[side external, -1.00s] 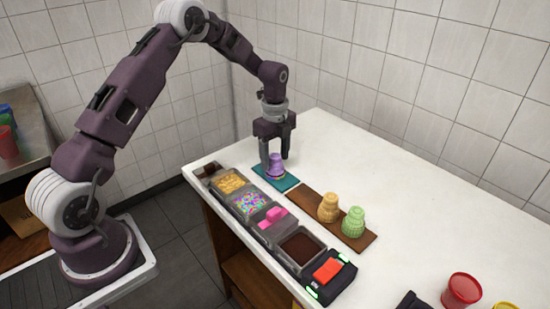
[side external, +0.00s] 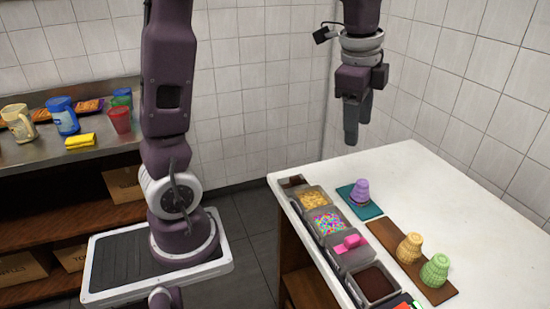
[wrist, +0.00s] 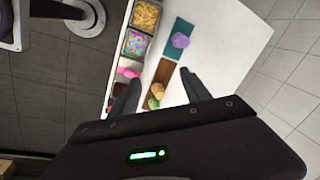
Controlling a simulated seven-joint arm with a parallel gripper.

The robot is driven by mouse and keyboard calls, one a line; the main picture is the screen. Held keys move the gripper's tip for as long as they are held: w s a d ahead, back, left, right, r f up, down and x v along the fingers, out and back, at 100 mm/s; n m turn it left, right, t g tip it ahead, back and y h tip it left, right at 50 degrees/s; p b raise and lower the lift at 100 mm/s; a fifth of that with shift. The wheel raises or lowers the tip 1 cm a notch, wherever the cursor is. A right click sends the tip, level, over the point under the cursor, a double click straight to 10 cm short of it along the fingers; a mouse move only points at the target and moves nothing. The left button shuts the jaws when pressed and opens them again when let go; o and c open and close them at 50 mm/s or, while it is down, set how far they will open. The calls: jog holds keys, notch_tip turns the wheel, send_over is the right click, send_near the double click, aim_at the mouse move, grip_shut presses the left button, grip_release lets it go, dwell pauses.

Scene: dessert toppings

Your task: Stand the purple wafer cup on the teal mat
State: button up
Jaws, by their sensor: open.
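The purple wafer cup (side external: 361,189) stands upright on the teal mat (side external: 371,211), narrow end up. In the wrist view the cup (wrist: 180,40) lies on the mat (wrist: 182,23), above and beyond the fingertips. My gripper (side external: 357,130) is open and empty, raised well above the counter and apart from the cup. Its two spread fingers (wrist: 160,80) show in the wrist view with nothing between them.
A brown board (side external: 383,233) beside the mat holds an orange wafer cup (side external: 409,248) and a green one (side external: 435,270). A row of topping bins (side external: 326,222) lines the counter's left edge. The white counter (side external: 440,190) is clear at right.

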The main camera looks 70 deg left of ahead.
jog(key=s+d+n+t, duration=0.1)
jog(key=s+n, duration=0.2)
jog(key=s, duration=0.4)
jog(key=s+d+n+t, duration=0.1)
jog(key=s+d+n, duration=0.1)
jog(key=s+n, duration=0.2)
jog(key=s+d+n+t, duration=0.1)
jog(key=s+n, duration=0.3)
jog(key=s, duration=0.6)
jog(key=shift+d+f+h, duration=0.2)
jog(key=shift+d+h, duration=0.2)
jog(key=shift+d, duration=0.35)
